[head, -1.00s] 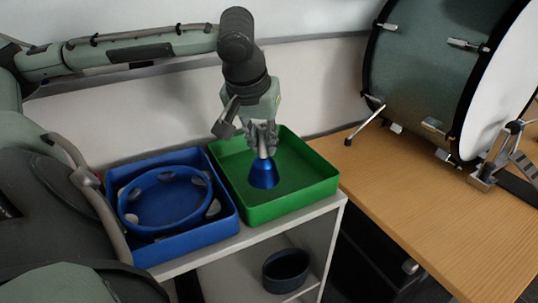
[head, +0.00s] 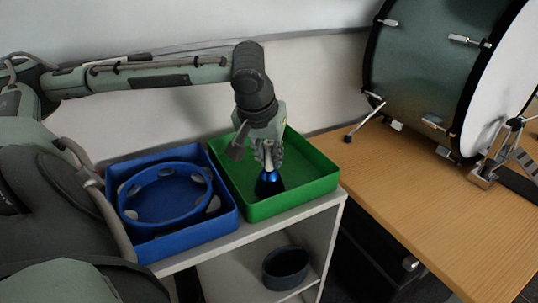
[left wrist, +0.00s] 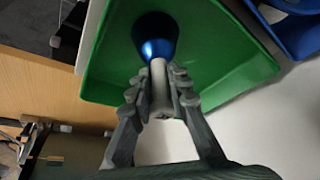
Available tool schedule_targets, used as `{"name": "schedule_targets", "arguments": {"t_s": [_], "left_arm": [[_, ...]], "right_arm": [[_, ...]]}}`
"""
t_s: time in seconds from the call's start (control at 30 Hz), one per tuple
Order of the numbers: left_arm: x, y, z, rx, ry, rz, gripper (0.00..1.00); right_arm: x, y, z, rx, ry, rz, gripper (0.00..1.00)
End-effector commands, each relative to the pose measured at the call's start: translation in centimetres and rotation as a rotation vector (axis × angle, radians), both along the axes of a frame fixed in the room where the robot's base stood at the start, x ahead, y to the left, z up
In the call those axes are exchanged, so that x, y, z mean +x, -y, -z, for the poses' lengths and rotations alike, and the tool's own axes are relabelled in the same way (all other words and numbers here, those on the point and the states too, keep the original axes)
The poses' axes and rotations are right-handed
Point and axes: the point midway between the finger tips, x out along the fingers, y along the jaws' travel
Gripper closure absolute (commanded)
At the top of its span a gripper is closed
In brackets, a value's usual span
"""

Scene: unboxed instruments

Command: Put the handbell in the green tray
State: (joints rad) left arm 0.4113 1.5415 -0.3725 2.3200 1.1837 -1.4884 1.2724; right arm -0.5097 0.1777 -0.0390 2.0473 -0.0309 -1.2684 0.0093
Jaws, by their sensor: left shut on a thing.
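The handbell has a blue metallic cup (head: 269,185) and a pale handle. My left gripper (head: 269,155) is shut on the handle, with the cup hanging down. The bell is inside the outline of the green tray (head: 305,195), low over its floor; I cannot tell whether its rim touches the floor. In the left wrist view the fingers (left wrist: 163,95) close on both sides of the handle, and the blue cup (left wrist: 155,38) is over the green tray (left wrist: 205,50). My right gripper is not in view.
A blue tray (head: 232,222) holding a blue tambourine (head: 166,222) stands left of the green tray on a white shelf unit (head: 333,222). A dark bowl (head: 286,268) sits on the lower shelf. At right, a drum (head: 430,70) stands on a wooden table (head: 420,215).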

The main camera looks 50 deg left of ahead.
Motion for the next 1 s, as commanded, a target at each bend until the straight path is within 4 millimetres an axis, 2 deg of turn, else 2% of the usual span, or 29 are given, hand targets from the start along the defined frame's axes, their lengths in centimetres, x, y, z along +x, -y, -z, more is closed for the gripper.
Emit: {"name": "schedule_targets", "arguments": {"t_s": [0.03,0.2,0.47,0.57,0.7,1.0], "left_arm": [[0.0,0.0,0.0,0.001,0.000,0.000,0.79],[0.0,0.0,0.0,0.000,0.000,0.000,0.61],[0.0,0.0,0.0,0.000,0.000,0.000,0.61],[0.0,0.0,-0.7,0.001,0.002,0.000,0.61],[-0.7,0.4,-2.7,0.002,0.005,0.001,0.61],[-3.0,1.7,-8.7,0.000,0.005,0.000,0.61]], "right_arm": [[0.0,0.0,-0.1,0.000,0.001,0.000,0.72],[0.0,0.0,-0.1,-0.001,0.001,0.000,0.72],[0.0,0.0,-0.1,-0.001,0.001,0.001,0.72],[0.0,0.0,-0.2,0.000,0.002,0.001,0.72],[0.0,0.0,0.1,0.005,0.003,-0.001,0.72],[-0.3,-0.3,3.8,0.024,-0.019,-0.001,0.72]]}}
